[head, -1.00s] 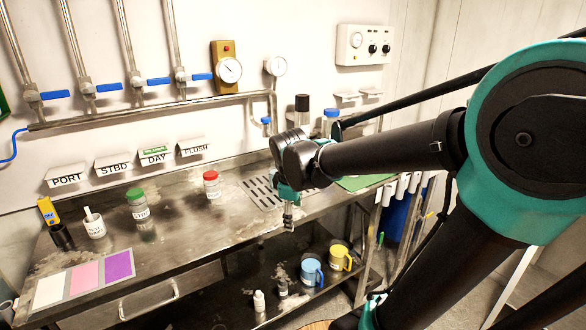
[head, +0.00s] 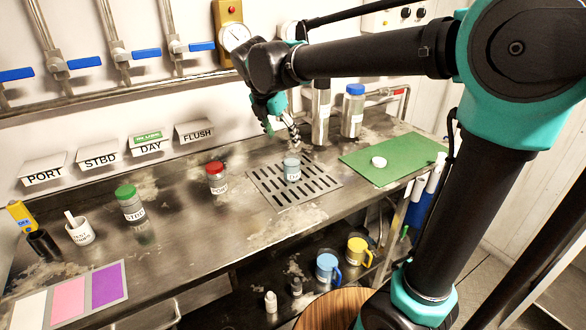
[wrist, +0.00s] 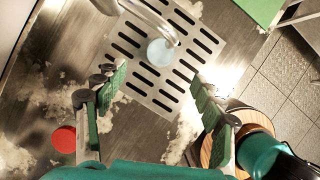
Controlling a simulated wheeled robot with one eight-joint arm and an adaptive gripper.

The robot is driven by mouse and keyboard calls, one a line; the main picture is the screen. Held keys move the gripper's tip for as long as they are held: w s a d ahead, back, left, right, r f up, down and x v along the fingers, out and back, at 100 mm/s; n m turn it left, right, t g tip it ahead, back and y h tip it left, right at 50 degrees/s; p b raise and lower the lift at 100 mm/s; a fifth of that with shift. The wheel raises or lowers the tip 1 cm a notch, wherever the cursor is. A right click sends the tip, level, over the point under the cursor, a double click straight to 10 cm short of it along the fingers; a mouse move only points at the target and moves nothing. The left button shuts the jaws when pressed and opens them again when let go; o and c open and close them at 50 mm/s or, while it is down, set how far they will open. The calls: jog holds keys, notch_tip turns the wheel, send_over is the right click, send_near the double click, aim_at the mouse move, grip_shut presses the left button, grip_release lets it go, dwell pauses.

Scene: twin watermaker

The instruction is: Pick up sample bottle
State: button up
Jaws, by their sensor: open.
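A small bottle with a pale blue top (head: 292,168) stands upright on the slotted drain grate. The wrist view shows its round top (wrist: 162,52) from above, below a curved pipe. A red-capped bottle (head: 216,178) and a green-capped bottle (head: 131,204) stand further left on the bench. The red cap also shows in the wrist view (wrist: 63,139). My gripper (head: 282,130) is open and empty, above the bench behind the grate. In the wrist view its fingers (wrist: 157,95) are wide apart, with the pale-topped bottle beyond the gap between them.
The drain grate (head: 265,190) lies in the steel bench. A green mat (head: 395,153) with a white round piece lies to the right. A steel cylinder (head: 320,112) and a blue-lidded jar (head: 353,110) stand behind. Blue and yellow mugs (head: 328,268) sit on the lower shelf.

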aim_at(292, 158)
jog(key=x, duration=0.5)
jog(key=shift+w+f, duration=0.1)
jog(key=shift+f, duration=0.25)
jog(key=shift+d+x, duration=0.2)
jog(key=shift+x, duration=2.45)
jog(key=shift+r, duration=0.1)
jog(key=shift+c, duration=0.3)
jog(key=c, duration=1.4)
jog(key=shift+r, duration=0.2)
jog(key=shift+s+a+r, duration=0.5)
jog(key=shift+s+a, duration=1.15)
jog(key=shift+s, duration=0.8)
jog(key=shift+s+a+r, duration=0.55)
jog(key=shift+s+a, duration=1.1)
jog(key=shift+s, duration=0.85)
jog(key=shift+s+a+r, duration=0.5)
jog(key=shift+s+a, duration=1.15)
jog(key=shift+s, duration=0.8)
